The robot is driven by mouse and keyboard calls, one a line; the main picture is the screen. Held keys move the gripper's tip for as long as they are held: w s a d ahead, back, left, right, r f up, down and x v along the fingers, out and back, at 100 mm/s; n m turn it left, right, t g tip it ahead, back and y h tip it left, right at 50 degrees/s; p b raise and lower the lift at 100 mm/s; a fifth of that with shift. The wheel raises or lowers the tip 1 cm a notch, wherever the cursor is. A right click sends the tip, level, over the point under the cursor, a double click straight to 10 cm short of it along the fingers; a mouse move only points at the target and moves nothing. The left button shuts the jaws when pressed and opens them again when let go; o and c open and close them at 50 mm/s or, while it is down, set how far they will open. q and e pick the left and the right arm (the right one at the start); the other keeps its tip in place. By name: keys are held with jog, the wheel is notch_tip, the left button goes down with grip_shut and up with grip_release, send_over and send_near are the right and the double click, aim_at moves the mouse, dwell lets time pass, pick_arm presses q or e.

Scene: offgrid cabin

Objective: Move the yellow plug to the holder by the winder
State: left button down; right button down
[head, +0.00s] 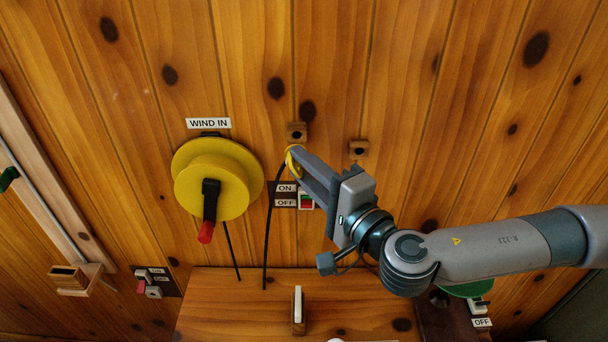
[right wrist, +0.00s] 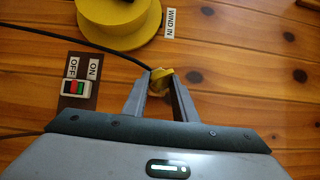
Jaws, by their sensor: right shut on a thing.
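My right gripper (head: 294,158) is shut on the yellow plug (head: 291,160) close to the plank wall, right of the yellow winder (head: 190,160). In the right wrist view, the plug (right wrist: 166,73) sits between the fingertips (right wrist: 161,80). A black cord (head: 268,225) hangs from the plug. A small wooden holder (head: 297,131) with a dark hole is on the wall just above the plug in the head view; I cannot tell whether they touch. A second such holder (head: 358,149) is farther right and looks empty. My left gripper is not in view.
A red and green switch (head: 306,200) with ON and OFF labels is just below the gripper. The winder's red-tipped crank (head: 206,231) sticks out. A wooden ledge (head: 240,310) with an upright white item (head: 298,303) lies below. The wall above is clear.

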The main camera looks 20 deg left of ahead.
jog(key=shift+w+a, duration=0.25)
jog(key=shift+w, duration=0.5)
jog(key=shift+w+a, duration=0.2)
jog(key=shift+w, duration=0.55)
jog(key=shift+w+a+b, duration=0.2)
jog(key=shift+w+b, duration=0.05)
jog(key=shift+w, duration=0.45)
jog(key=shift+w+a+b, duration=0.15)
jog(key=shift+w+b, duration=0.05)
jog(key=shift+w, duration=0.45)
dwell(1.1)
jog(key=c, duration=1.4)
grip_release()
jog(key=shift+o, duration=0.2)
jog(key=p+v, duration=0.4)
jog(key=v, duration=1.3)
jog(key=shift+s+p, duration=0.2)
jog(key=shift+p, duration=0.1)
